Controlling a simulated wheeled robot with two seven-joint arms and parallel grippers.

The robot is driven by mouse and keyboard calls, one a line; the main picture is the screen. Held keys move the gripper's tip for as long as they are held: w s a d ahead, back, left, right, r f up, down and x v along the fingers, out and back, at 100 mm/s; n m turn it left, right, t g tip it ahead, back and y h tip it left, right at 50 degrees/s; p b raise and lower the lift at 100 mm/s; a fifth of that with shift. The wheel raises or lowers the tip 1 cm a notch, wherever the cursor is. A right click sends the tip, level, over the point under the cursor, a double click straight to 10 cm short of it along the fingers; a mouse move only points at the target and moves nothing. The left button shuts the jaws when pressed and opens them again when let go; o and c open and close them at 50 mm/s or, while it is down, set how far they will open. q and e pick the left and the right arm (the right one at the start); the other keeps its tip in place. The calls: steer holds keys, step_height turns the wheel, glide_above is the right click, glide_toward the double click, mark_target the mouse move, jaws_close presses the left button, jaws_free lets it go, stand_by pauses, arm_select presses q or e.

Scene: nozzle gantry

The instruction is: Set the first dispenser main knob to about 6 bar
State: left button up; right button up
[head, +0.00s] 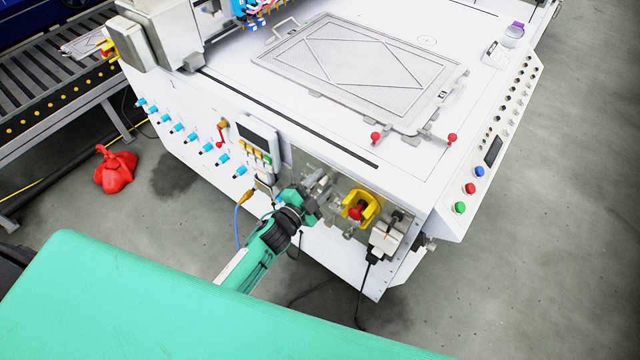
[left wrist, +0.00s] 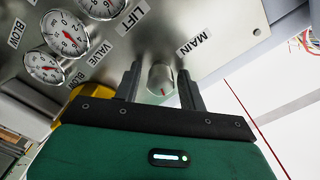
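The main knob (left wrist: 161,80) is a short grey cylinder with a red mark on a metal panel, near the label MAIN, in the left wrist view. My left gripper (left wrist: 160,88) has its two dark fingers on either side of this knob, with narrow gaps seeming to show between fingers and knob. In the head view my left gripper (head: 322,188) is at the machine's front panel, and it hides the knob there. Three round white gauges with red needles show at the upper left of the left wrist view, including the valve gauge (left wrist: 66,34). My right gripper is out of view.
A yellow and red rotary switch (head: 358,208) sits just right of my gripper on the panel. A grey-white plug box (head: 385,238) with a black cable is further right. A small display unit (head: 257,142) is to the left. Blue fittings line the front face.

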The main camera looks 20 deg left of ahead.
arm_select(q)
steer(key=shift+o, duration=0.2)
steer(key=shift+s, duration=0.1)
steer(key=shift+s+a, duration=0.1)
steer(key=shift+s, duration=0.1)
steer(key=b+v, duration=0.2)
steer(key=v, duration=1.1)
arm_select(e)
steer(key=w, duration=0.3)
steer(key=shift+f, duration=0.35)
arm_select(q)
steer(key=shift+s, duration=0.1)
